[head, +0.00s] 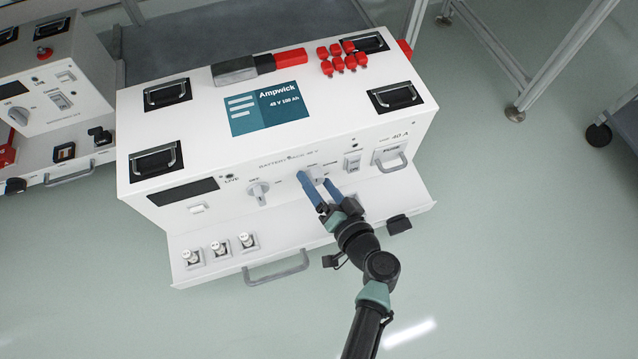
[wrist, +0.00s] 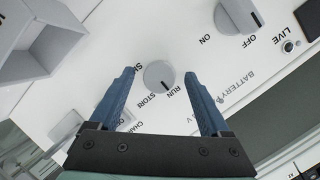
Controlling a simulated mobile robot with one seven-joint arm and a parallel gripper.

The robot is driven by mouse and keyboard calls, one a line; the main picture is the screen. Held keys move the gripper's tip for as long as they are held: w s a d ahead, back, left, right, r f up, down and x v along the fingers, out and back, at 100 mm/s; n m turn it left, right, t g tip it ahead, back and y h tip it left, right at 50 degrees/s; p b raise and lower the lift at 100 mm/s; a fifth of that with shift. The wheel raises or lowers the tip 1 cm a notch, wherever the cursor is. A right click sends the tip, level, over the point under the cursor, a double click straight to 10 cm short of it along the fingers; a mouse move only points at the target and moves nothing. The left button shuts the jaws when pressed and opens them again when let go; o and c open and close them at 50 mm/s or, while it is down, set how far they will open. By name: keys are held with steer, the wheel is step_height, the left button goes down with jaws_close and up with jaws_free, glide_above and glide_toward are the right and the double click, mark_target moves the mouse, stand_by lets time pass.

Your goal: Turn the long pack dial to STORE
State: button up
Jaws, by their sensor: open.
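The long white battery pack (head: 205,110), labelled Ampwick, fills the middle of the head view. Its round pale dial (head: 317,172) is on the sloping front panel, partly hidden by my fingers. In the wrist view the dial (wrist: 158,76) shows clearly, with RUN, STORE and a partly covered third label around it. A dark pointer mark on the dial lies on the side towards RUN. My gripper (head: 317,184) is open, its blue fingers either side of the dial. In the wrist view my gripper (wrist: 158,80) shows gaps between both fingers and the dial.
An ON/OFF knob (head: 258,193) is left of the dial; a switch (head: 352,163) and a handled block (head: 391,157) are right. A front shelf (head: 290,245) with a grey handle juts out below. Another pack (head: 40,90) stands at left.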

jaws_close()
stand_by(0.4)
steer(key=m+b, duration=0.1)
steer(key=m+y, duration=0.1)
steer(key=shift+d+f+m+b, duration=0.15)
steer(key=shift+m+b, duration=0.25)
steer(key=m+y+b, duration=0.1)
steer(key=m, duration=0.1)
steer(key=shift+m+t+y, duration=0.3)
steer(key=shift+m, duration=0.1)
steer(key=m+t+y+b, duration=0.1)
steer(key=m+b, duration=0.1)
steer(key=m, duration=0.4)
steer(key=shift+d+f, duration=0.1)
steer(key=shift+f, duration=0.05)
steer(key=shift+t, duration=0.3)
